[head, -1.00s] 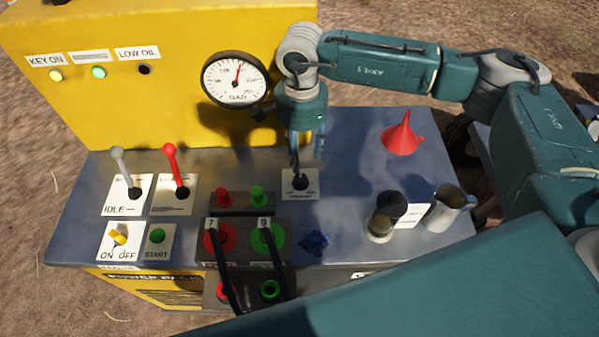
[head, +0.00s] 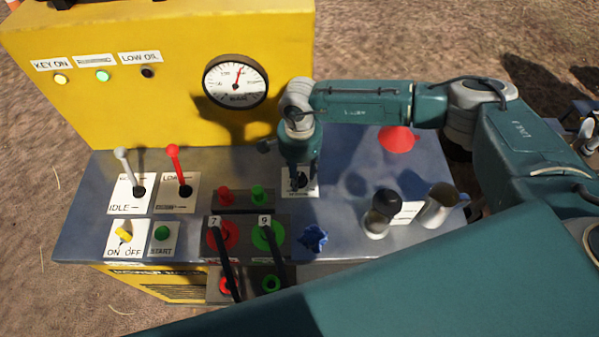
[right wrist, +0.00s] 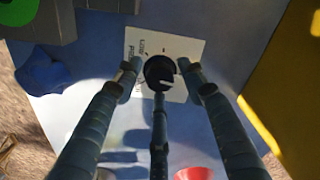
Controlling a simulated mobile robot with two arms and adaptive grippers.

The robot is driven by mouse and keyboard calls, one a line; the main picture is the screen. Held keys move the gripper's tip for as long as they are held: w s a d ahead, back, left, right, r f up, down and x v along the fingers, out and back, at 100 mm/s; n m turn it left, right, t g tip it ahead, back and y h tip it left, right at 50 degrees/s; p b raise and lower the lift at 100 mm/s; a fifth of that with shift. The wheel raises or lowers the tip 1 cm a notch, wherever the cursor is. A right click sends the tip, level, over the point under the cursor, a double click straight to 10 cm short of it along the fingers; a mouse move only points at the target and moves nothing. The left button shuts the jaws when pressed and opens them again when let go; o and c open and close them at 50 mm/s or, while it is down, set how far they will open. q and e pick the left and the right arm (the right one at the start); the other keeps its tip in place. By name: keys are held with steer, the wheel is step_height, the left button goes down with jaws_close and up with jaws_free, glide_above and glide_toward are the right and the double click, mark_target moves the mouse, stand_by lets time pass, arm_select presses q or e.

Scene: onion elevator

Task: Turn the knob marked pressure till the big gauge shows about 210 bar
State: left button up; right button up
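The pressure knob (right wrist: 159,72) is round and black with a pale pointer line, on a white label plate (right wrist: 185,50). In the head view my right gripper (head: 300,182) is low over this plate (head: 312,188) and mostly hides the knob. In the right wrist view the fingers of my right gripper (right wrist: 159,68) stand spread around the knob, with narrow gaps at the sides; I cannot tell whether the middle finger touches. The big round gauge (head: 236,81) on the yellow panel has a red needle pointing up, slightly right; its numbers are too small to read. My left gripper is out of view.
Left of the knob are hose couplings (head: 268,236), a grey lever (head: 125,165) and a red lever (head: 176,165). A blue crumpled cloth (head: 312,239), dark-topped jar (head: 381,213), metal jug (head: 440,205) and red funnel (head: 397,139) stand nearby. The yellow panel (head: 150,110) rises behind.

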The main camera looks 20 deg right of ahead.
steer(key=c, duration=0.8)
steer(key=m+b, duration=0.3)
steer(key=shift+f+m, duration=0.15)
steer(key=shift+m, duration=0.15)
steer(key=m+b, duration=0.4)
steer(key=m, duration=0.1)
steer(key=m+b, duration=0.4)
steer(key=m, duration=0.2)
steer(key=shift+w+m+b, duration=0.1)
steer(key=shift+m+b, duration=0.2)
steer(key=shift+m, duration=0.1)
steer(key=m, duration=0.1)
steer(key=m+b, duration=0.1)
steer(key=m, duration=0.1)
steer(key=m+b, duration=0.1)
steer(key=shift+r+m, duration=0.25)
steer(key=shift+m, duration=0.45)
